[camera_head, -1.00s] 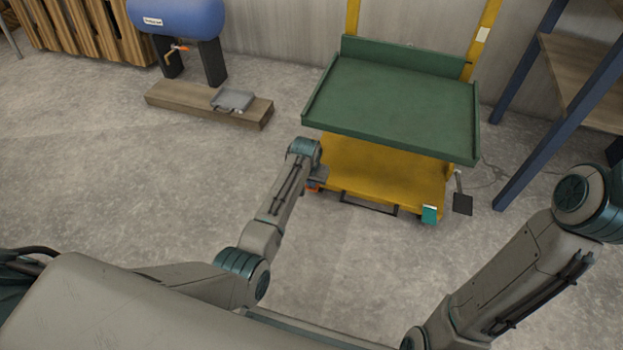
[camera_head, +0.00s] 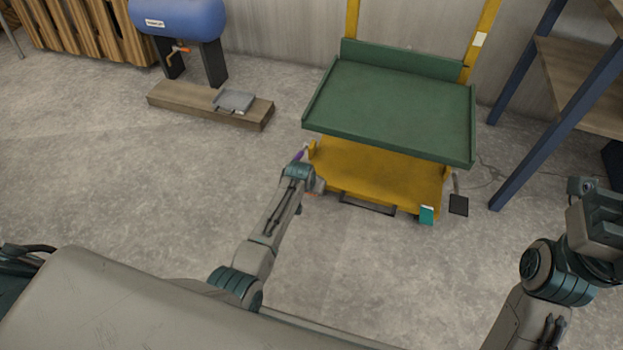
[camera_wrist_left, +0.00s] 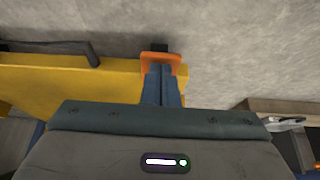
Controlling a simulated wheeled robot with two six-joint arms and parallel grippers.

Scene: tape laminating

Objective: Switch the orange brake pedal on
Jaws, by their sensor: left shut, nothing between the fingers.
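The orange brake pedal (camera_wrist_left: 160,61) sits at the edge of the yellow base (camera_wrist_left: 110,78) in the left wrist view. In the head view a small bit of orange (camera_head: 308,193) shows beside my left wrist, at the near left corner of the yellow base (camera_head: 370,175). My left gripper (camera_wrist_left: 160,70) is shut and empty, with its blue fingertips over the pedal. I cannot tell whether they touch it. My right gripper (camera_head: 582,187) is at the right edge of the head view, away from the cart; its finger state is unclear.
The green platform (camera_head: 400,105) stands above the yellow base. A teal pedal (camera_head: 427,214) and a black pedal (camera_head: 458,204) are at its near right corner. A blue shelf frame (camera_head: 545,140) stands to the right.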

